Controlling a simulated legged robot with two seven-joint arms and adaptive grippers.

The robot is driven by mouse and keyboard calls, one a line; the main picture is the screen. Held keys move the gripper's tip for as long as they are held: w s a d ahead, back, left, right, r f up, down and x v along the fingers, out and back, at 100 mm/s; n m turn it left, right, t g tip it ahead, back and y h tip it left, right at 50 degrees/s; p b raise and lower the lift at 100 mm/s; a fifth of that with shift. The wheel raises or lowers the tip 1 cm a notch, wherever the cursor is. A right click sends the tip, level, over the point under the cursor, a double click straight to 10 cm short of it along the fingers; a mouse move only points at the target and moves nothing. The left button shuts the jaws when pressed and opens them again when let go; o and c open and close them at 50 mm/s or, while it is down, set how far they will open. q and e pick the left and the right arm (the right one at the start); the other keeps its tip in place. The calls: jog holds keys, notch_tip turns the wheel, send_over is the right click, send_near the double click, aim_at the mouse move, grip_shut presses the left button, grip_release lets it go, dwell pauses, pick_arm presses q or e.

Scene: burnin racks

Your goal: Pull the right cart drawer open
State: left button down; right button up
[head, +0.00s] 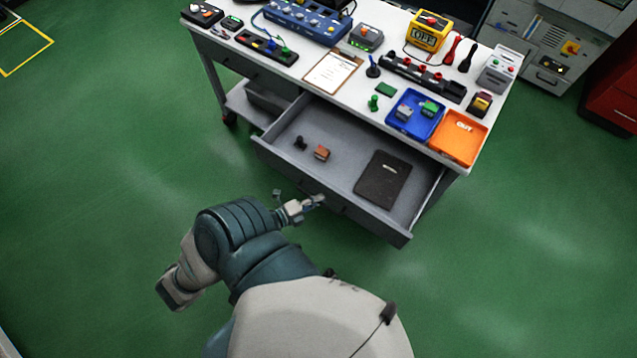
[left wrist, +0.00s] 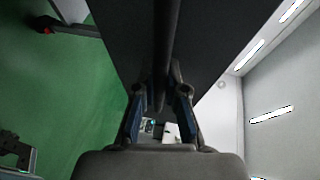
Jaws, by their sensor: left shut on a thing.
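The right cart drawer (head: 372,223) stands pulled out from under the cart's white top, and its inside shows. My left gripper (head: 314,201) is at the drawer's front face, near the middle. In the left wrist view my left gripper (left wrist: 160,95) is shut on the drawer's dark handle bar (left wrist: 166,45), which runs between the fingers. The drawer's dark front panel (left wrist: 125,30) shows behind the bar. My right gripper is not in view.
The drawer holds a black notebook (head: 383,179), a small brown block (head: 321,153) and a dark knob (head: 299,143). The cart top (head: 335,97) bears a blue tray (head: 424,129), an orange tray (head: 466,148) and several devices. Green floor (head: 520,260) around the drawer is clear.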

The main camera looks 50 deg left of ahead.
pick_arm(q)
jog(key=shift+s+d+f, duration=0.1)
jog(key=shift+s+f, duration=0.05)
jog(key=c, duration=1.2)
grip_release()
jog(key=v, duration=1.2)
